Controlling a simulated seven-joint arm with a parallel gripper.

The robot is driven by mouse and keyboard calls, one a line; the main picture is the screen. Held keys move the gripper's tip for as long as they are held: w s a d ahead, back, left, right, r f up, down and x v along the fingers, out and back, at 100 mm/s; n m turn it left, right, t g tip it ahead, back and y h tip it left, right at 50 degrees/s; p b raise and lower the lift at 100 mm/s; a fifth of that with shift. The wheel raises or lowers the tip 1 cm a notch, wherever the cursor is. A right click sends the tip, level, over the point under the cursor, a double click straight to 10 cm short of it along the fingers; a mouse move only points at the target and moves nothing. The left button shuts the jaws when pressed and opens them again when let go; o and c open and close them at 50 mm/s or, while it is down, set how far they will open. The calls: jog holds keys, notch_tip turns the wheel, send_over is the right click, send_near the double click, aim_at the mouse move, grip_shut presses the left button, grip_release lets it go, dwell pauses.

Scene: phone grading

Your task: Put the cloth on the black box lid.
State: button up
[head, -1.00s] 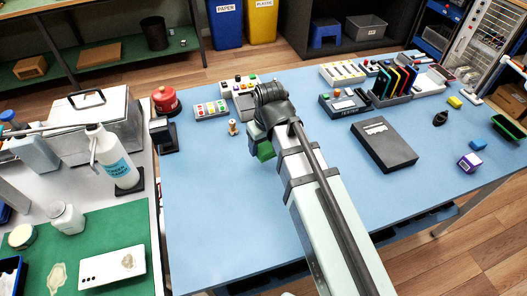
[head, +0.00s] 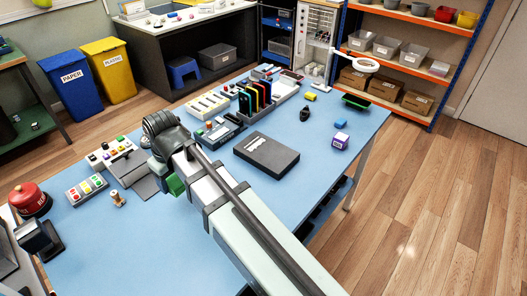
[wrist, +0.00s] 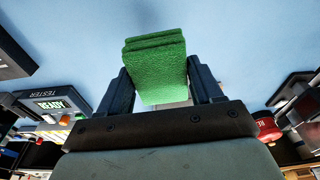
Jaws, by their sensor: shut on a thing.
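My gripper (wrist: 160,85) is shut on the green cloth (wrist: 155,60), which looks like a folded, rough-textured block between the two fingers in the wrist view. In the head view a small part of the cloth (head: 176,186) shows beside my wrist, above the blue table; the fingers are hidden there by my arm. The black box (head: 266,153) lies flat on the blue table to the right of my gripper, apart from it. A white label is on its dark top. Its top is otherwise bare.
A tester (head: 219,132) and a rack of phones (head: 255,97) stand behind the black box. A purple-white cube (head: 340,142), a blue block (head: 341,124) and a green tray (head: 356,101) lie to its right. A red canister (head: 30,200) stands at left. Table space in front of the box is clear.

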jog(key=w+d+r+m, duration=0.1)
jog(key=w+d+m, duration=0.2)
jog(key=w+d, duration=0.95)
notch_tip(320, 180, up, 2)
jog(key=n, duration=0.2)
send_over(266, 150)
jog(key=shift+s+d+f, duration=0.1)
jog(key=shift+f, duration=2.3)
jog(key=shift+s+f, duration=0.1)
jog(key=shift+f, duration=2.25)
jog(key=shift+f, duration=0.15)
jog(key=o, duration=1)
jog(key=shift+o, duration=0.2)
